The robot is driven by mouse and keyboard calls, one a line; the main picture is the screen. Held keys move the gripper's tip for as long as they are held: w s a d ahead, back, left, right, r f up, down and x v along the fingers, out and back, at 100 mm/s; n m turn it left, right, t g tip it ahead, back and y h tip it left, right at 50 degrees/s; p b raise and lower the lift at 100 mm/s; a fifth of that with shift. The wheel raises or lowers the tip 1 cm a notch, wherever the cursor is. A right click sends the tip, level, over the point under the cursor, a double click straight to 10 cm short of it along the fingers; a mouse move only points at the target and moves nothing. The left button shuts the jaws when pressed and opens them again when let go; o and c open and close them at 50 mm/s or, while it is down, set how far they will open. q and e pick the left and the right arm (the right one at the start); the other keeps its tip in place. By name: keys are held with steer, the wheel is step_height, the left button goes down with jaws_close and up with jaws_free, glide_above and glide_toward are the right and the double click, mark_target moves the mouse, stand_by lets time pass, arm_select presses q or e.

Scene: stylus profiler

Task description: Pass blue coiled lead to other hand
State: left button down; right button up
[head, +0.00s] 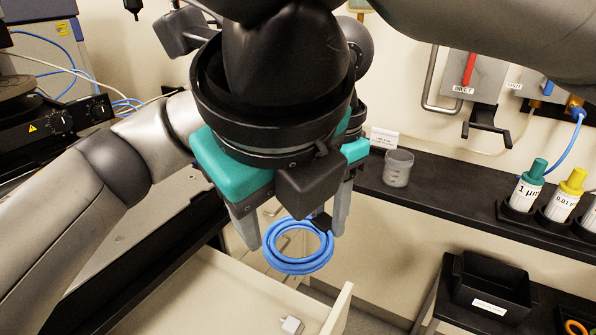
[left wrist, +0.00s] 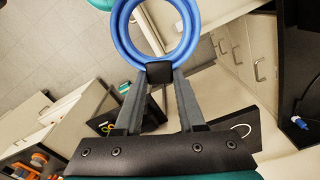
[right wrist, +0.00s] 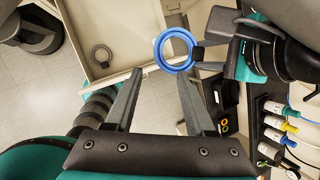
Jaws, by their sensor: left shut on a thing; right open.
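The blue coiled lead (head: 297,264) is a ring with a black clip. It hangs in the air above an open drawer. In the left wrist view, my left gripper (left wrist: 160,75) is shut on the black clip, with the blue ring (left wrist: 122,35) beyond the fingertips. My right gripper (right wrist: 161,73) is open and empty; the blue ring (right wrist: 160,50) shows just beyond its fingertips, and contact is not clear. In the head view the right gripper (head: 292,228) is above the ring, and my left gripper is mostly hidden behind it.
The open cream drawer (head: 210,295) lies below, with a small pale item (head: 291,325) in it. A dark shelf (head: 455,205) at right carries a grey cup (head: 397,168) and capped bottles (head: 527,185). A black bin (head: 490,285) stands lower right. An instrument (head: 60,120) is at left.

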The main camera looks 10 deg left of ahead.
mark_target(269, 251)
steer(key=x, duration=0.7)
steer(key=a+x, duration=0.1)
steer(key=x, duration=0.3)
steer(key=shift+w+f, duration=0.15)
steer(key=shift+w, duration=0.1)
steer(key=c, duration=0.7)
arm_select(q)
steer(key=shift+d, duration=0.1)
arm_select(e)
jaws_close()
steer(key=shift+s, duration=0.15)
arm_select(q)
steer(key=shift+w, duration=0.1)
arm_select(e)
steer(key=shift+a, duration=0.1)
